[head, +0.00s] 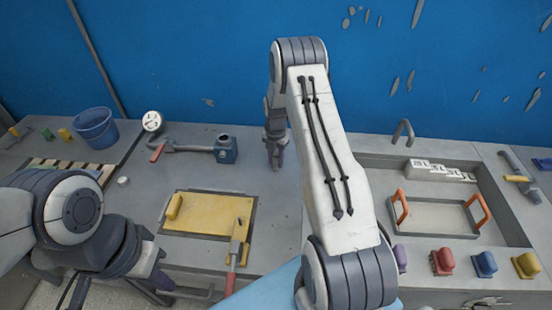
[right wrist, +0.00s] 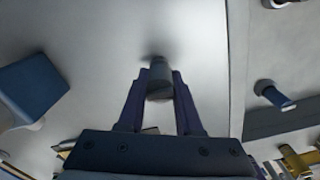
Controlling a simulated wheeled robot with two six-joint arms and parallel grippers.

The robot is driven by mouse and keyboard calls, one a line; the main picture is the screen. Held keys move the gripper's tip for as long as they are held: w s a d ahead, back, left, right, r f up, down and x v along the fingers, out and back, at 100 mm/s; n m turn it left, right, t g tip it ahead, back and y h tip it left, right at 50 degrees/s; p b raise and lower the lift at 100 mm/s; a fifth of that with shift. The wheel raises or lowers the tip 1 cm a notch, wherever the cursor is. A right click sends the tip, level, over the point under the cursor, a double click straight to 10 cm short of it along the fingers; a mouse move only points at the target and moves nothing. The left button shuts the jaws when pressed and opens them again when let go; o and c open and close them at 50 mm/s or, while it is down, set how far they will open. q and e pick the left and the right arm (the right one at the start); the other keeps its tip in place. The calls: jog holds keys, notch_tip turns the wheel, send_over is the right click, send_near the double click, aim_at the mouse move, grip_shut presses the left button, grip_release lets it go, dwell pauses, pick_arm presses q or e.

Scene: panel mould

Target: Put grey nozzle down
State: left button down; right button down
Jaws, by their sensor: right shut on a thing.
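The grey nozzle (right wrist: 160,75) is a small dark grey cylinder between the two purple fingers of my right gripper (right wrist: 160,90) in the right wrist view. The fingers are shut on it, and a pale grey surface lies behind it. In the head view my right gripper (head: 276,160) points down over the grey worktop, right of the blue vise. The nozzle is not clear there, and I cannot tell whether it touches the worktop. My left gripper (head: 160,281) is low at the left, near the worktop's front edge. Its fingers are partly hidden by the wrist.
The blue vise (head: 227,150) stands just left of my right gripper. A yellow panel (head: 205,214) lies in front. A sink basin (head: 375,172) with a tap (head: 402,131) is at the right. A blue bucket (head: 96,128) stands at the back left. Worktop around my right gripper is clear.

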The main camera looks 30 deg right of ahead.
jog(key=shift+f, duration=0.15)
jog(key=c, duration=0.6)
grip_release()
